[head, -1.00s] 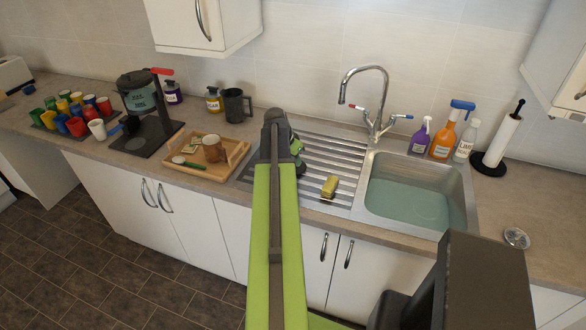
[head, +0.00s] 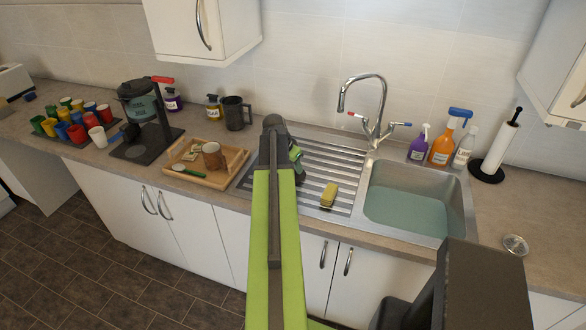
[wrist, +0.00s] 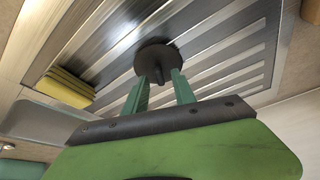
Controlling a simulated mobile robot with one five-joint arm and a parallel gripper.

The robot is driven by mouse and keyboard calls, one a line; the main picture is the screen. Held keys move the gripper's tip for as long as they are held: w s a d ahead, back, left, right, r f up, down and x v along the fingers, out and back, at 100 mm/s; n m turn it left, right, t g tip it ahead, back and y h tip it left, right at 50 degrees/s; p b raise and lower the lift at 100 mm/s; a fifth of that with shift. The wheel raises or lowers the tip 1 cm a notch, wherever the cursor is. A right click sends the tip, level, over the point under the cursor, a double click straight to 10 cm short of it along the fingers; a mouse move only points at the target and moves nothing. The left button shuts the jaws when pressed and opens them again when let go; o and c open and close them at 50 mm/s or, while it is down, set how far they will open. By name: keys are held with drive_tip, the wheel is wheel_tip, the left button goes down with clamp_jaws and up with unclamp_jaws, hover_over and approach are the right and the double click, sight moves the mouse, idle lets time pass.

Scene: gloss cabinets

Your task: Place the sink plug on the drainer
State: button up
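The sink plug (wrist: 152,56) is a dark round disc with a short knob, seen in the wrist view against the ribbed metal drainer (wrist: 218,62). It appears to rest on the drainer. My gripper (wrist: 162,84) is close to it, its two green fingers apart on either side of the knob, with gaps showing. In the head view my gripper (head: 297,157) is over the left part of the drainer (head: 330,164), and my arm hides the plug.
A yellow sponge (head: 329,195) lies on the drainer's front right. The water-filled sink (head: 405,212) is to the right, with a tap (head: 374,128) behind. A wooden tray (head: 233,168) sits left of the drainer. A small round metal item (head: 515,244) lies on the right counter.

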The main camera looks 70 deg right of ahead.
drive_tip(key=p+v, duration=0.9)
drive_tip(key=v, duration=0.2)
drive_tip(key=shift+a, duration=0.1)
drive_tip(key=w+a+f+n+t+y, duration=0.1)
drive_tip(key=w+a+n, duration=0.5)
drive_tip(key=w+a, duration=0.75)
drive_tip(key=w+a+n+t+y, duration=0.1)
drive_tip(key=w+a+n, duration=0.4)
drive_tip(key=w+a, duration=0.8)
drive_tip(key=a+n+y, duration=0.2)
drive_tip(key=a+n, duration=0.8)
drive_tip(key=a, duration=2.5)
drive_tip(key=shift+s+a+f+n+g, duration=0.2)
drive_tip(key=shift+a+f+n+g, duration=0.1)
drive_tip(key=shift+f+n, duration=0.1)
